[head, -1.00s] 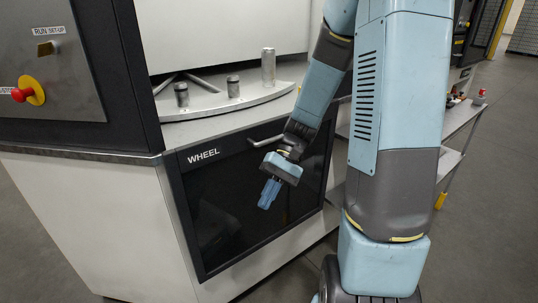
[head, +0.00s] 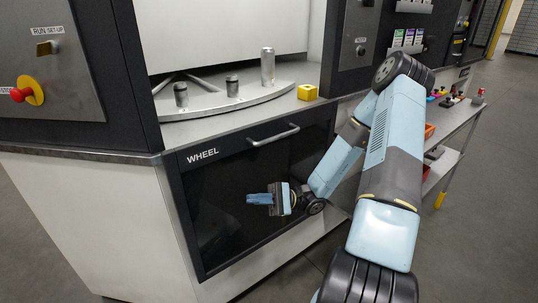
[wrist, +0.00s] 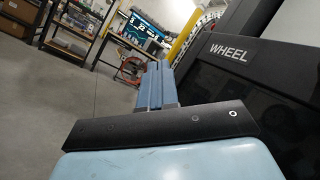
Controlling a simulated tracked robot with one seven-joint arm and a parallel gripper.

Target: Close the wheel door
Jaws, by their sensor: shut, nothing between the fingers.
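The wheel door (head: 215,200) is a dark, glossy panel in a black frame, labelled WHEEL, with a grey bar handle (head: 273,136) at its top. In the head view it looks flush with the machine front. It also shows at the right of the wrist view (wrist: 275,105), seen at a steep slant. My gripper (head: 250,199) is in front of the door's middle, below the handle, pointing left. Its blue fingers are together and empty, and it does not hold the handle. I cannot tell if it touches the panel. In the wrist view the fingers (wrist: 155,85) point away from me.
Above the door, a curved metal ledge (head: 225,103) carries several metal cylinders. A yellow block (head: 307,92) sits at its right. A control panel (head: 50,60) with a red button is at the left. A cart (head: 455,125) with small items stands at the right. The floor at left is clear.

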